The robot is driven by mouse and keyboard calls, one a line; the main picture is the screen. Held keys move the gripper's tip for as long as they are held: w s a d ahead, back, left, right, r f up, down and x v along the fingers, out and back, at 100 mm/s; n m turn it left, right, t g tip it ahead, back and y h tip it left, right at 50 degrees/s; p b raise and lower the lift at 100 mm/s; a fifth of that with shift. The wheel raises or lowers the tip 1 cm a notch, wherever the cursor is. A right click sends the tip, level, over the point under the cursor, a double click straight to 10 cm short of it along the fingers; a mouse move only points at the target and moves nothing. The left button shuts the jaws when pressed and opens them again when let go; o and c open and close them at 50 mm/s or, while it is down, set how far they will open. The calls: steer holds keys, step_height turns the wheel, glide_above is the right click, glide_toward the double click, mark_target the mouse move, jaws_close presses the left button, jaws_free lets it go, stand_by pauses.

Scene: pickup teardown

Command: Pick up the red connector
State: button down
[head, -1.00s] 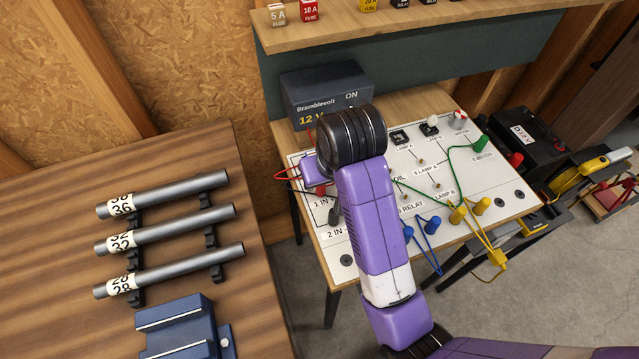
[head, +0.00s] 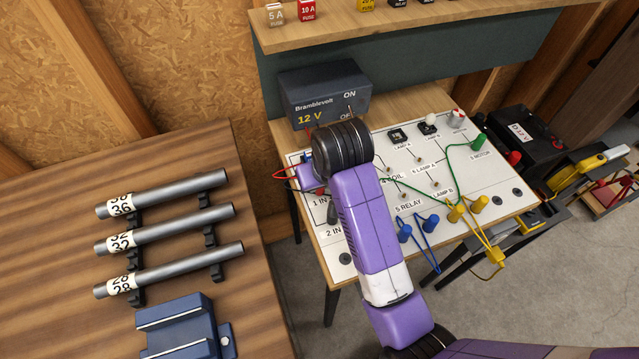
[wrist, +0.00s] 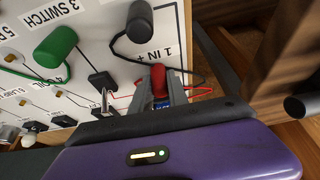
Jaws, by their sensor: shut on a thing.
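The red connector (wrist: 159,80) is between the two grey fingers of my gripper (wrist: 161,88) in the wrist view, beside the "1 IN" label on the white test board (wrist: 72,55). The fingers are closed around its sides. Its lower end is partly hidden, so I cannot tell whether it is still seated in the board. In the head view, my purple wrist covers most of this spot, at the board's left edge; a bit of red (head: 320,191) shows beside it.
A black connector (wrist: 139,22) and a green connector (wrist: 56,46) stand nearby. The Bramblevolt power box (head: 325,92) is behind my wrist. Red and black wires run at the board's left edge. Blue connectors (head: 404,233) and yellow connectors (head: 479,205) stand to the right.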

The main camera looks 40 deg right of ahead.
step_height(320, 180, up, 9)
steer(key=shift+w+r+p, duration=0.1)
steer(key=shift+r+p, duration=0.05)
steer(key=shift+p, duration=0.15)
step_height(320, 180, up, 11)
steer(key=p, duration=0.9)
